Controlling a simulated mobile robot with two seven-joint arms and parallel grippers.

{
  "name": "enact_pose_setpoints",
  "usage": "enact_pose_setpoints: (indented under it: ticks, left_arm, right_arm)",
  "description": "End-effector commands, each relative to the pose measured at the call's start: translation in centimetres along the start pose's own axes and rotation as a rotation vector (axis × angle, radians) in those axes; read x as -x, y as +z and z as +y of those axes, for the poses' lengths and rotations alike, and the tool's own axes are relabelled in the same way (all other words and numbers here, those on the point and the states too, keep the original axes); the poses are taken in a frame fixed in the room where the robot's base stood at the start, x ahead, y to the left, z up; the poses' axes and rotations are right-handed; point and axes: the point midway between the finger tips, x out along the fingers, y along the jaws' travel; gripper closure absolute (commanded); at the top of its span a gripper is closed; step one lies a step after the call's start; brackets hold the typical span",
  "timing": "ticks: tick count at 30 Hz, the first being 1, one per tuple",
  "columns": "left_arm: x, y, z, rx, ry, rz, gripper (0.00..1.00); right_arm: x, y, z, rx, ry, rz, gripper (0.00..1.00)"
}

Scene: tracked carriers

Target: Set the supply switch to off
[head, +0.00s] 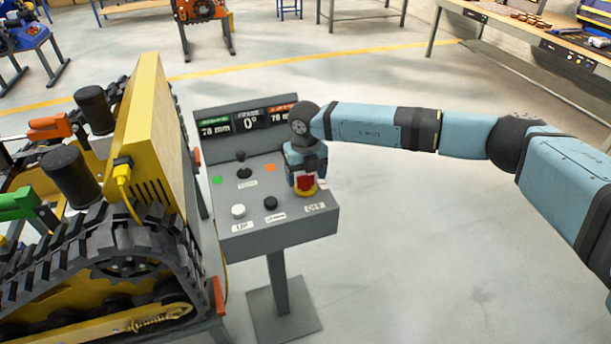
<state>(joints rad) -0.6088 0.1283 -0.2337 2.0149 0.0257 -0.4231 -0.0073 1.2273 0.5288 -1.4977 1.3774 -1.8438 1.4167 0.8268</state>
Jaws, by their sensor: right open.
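The grey control box (290,228) stands on a post at the middle of the head view. A red switch knob with yellow around its base (305,183) sits at the right of its sloping top, and I take it for the supply switch. My right gripper (306,180) points down right over this knob, open, with the knob showing between or just under its fingers. I cannot tell whether the fingers touch it. The gripper hides part of the knob, so its setting is unclear. A small white label (315,207) lies just in front of it. My left gripper is out of view.
A white button (238,211), a black button (270,203) and a joystick (244,172) share the panel, close to the gripper. A display strip (250,120) rises behind. A yellow tracked carrier (150,130) stands close on the left. The floor to the right is clear.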

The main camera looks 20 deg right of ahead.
Motion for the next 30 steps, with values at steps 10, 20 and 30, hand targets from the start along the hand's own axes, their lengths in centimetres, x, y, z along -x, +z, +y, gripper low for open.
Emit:
enact_pose_setpoints:
  ticks: [10, 20, 30]
  left_arm:
    - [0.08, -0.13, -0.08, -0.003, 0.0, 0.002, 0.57]
    - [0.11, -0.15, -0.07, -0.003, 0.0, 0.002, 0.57]
    - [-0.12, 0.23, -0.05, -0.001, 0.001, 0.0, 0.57]
  right_arm:
    - [-1.01, -0.01, 0.04, 0.001, 0.001, 0.0, 0.26]
    - [-0.97, -0.01, 0.03, 0.001, 0.001, 0.0, 0.75]
    - [-1.06, 0.01, 0.02, 0.051, 0.001, -0.001, 0.75]
